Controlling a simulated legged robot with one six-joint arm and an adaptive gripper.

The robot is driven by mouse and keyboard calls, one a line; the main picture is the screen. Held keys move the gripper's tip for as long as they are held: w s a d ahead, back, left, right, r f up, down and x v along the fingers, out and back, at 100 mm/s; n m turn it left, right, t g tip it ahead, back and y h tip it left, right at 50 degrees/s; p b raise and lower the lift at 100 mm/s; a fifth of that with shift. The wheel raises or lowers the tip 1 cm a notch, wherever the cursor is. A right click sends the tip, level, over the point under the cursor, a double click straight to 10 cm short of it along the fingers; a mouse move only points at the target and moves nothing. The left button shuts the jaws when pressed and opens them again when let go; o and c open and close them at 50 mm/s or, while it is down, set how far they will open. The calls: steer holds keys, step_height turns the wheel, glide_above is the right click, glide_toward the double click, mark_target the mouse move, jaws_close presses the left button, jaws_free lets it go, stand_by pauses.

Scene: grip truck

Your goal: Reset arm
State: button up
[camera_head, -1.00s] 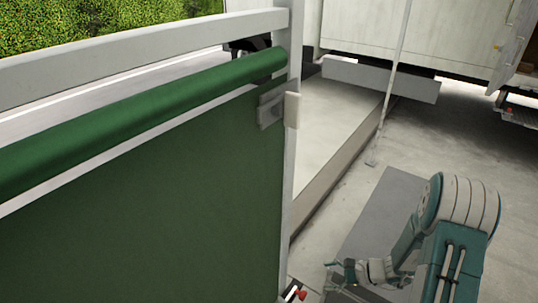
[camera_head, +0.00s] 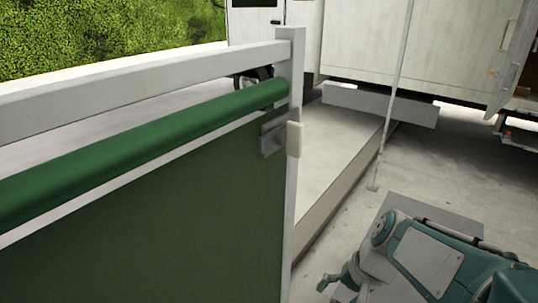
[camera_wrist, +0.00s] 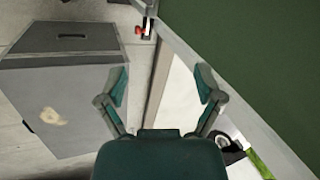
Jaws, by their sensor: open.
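My arm (camera_head: 425,255) is folded low at the bottom right of the head view. Its gripper (camera_head: 335,280) points left, close to the lower part of the green panel's post. In the wrist view my gripper (camera_wrist: 161,84) has its two teal fingers spread wide, with nothing between them. A pale strip and a brown edge show beyond the fingers.
A green panel (camera_head: 200,200) in a white frame (camera_head: 130,80) fills the left; it is also at upper right in the wrist view (camera_wrist: 250,40). A grey box (camera_wrist: 70,100) stands left of my fingers. A red-tipped latch (camera_wrist: 141,29) is near the panel. A white truck (camera_head: 420,50) stands behind.

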steer(key=s+d+r+n+t+h, duration=0.2)
steer(key=s+r+n+t+h, duration=0.2)
steer(key=s+r, duration=0.3)
steer(key=shift+s+r, duration=0.25)
steer(key=shift+r, duration=0.05)
stand_by(0.7)
